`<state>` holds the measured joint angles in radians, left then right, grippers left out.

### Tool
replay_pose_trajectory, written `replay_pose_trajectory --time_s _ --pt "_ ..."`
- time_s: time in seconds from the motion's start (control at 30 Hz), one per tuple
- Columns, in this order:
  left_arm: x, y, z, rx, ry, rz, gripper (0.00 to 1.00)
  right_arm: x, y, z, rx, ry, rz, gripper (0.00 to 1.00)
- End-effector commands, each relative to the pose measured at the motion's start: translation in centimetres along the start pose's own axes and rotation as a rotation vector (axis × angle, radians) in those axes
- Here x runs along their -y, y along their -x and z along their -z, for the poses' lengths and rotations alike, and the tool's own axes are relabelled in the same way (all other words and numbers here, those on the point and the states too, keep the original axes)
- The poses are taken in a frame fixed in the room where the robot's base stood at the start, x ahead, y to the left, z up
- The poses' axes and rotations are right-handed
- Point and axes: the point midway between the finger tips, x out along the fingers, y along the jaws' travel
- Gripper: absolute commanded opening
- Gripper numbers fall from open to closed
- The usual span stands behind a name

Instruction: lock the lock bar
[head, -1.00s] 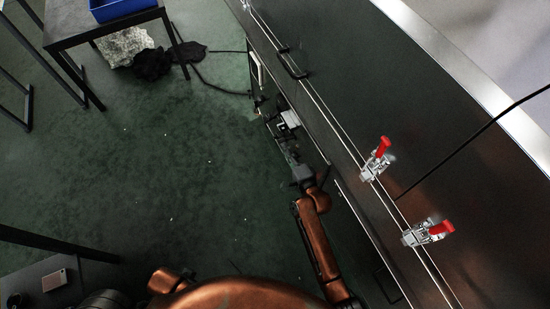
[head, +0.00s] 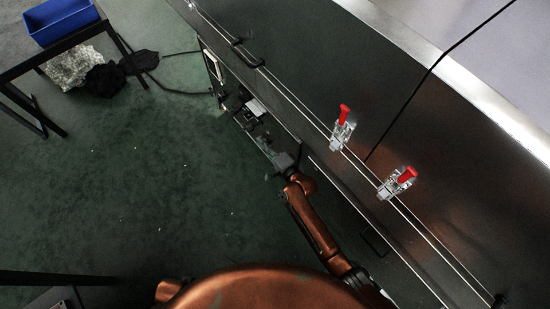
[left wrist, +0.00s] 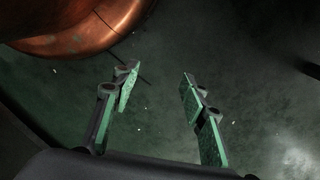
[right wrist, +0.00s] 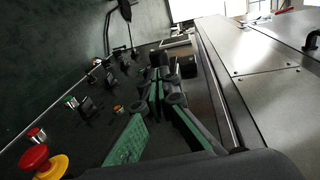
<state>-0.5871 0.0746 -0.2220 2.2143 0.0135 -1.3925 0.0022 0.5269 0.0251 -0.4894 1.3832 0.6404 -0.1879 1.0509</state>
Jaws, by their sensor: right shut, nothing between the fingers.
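Two toggle clamps with red handles, a nearer one (head: 398,183) and a farther one (head: 341,129), sit on the rail along the dryer's edge. I cannot tell which part is the lock bar; a long thin bright rail (head: 290,92) runs along that edge. My right arm reaches along the dryer's side, left of and below the clamps in the head view. In the right wrist view my right gripper (right wrist: 164,84) is shut and empty, beside a panel with knobs (right wrist: 85,103). My left gripper (left wrist: 158,76) is open and empty over the floor.
A red and yellow emergency stop (right wrist: 40,163) is at the right wrist view's lower left. A black handle (head: 246,52) is on the dryer (head: 390,90). A table with a blue bin (head: 62,20) stands far left. Green floor (head: 130,190) is mostly clear.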

Motion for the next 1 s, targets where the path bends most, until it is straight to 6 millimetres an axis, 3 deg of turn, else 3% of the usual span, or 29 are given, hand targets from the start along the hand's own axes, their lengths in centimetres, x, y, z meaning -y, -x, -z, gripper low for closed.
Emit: replay_pose_trajectory --time_s 0.3,0.5,0.7,1.0 --pt "1.2 -5.8 -1.0 0.001 -0.002 0.017 0.4 0.3 5.0 0.1 -0.001 0.002 0.001 0.0" --pt "2.0 -8.6 -2.0 0.002 -0.002 0.027 0.4 0.2 7.5 0.1 -0.001 0.002 0.0 0.0" --pt "2.4 -10.0 -2.5 0.001 -0.001 0.031 0.4 0.1 8.9 0.0 0.0 0.001 0.0 0.0" --pt "2.4 -10.3 -2.7 0.002 -0.001 0.031 0.4 0.0 9.1 -0.1 0.0 0.0 0.0 0.0"
